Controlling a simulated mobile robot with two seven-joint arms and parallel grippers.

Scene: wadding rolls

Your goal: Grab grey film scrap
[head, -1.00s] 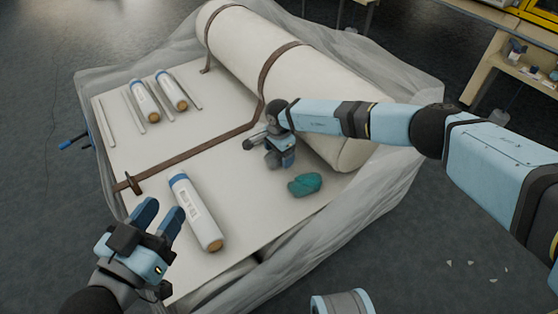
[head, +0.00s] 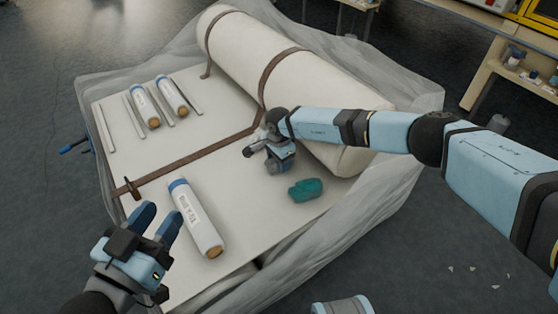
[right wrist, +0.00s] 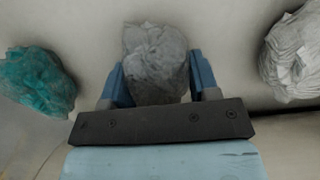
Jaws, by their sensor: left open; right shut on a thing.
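The grey film scrap (right wrist: 157,62) is a crumpled, translucent grey lump between the blue fingers of my right gripper (right wrist: 160,84) in the right wrist view. The gripper is shut on it. In the head view my right gripper (head: 277,167) is low over the white board, beside the big roll; the scrap is mostly hidden there. My left gripper (head: 158,222) is open and empty at the lower left, near a wrapped roll with a blue cap.
A teal scrap (head: 305,189) lies close to my right gripper, and a pale ribbed bundle (right wrist: 292,55) lies on its other side. The large white roll (head: 290,75) is behind. Smaller blue-capped rolls (head: 197,219), grey strips and a brown strap (head: 190,158) lie on the board.

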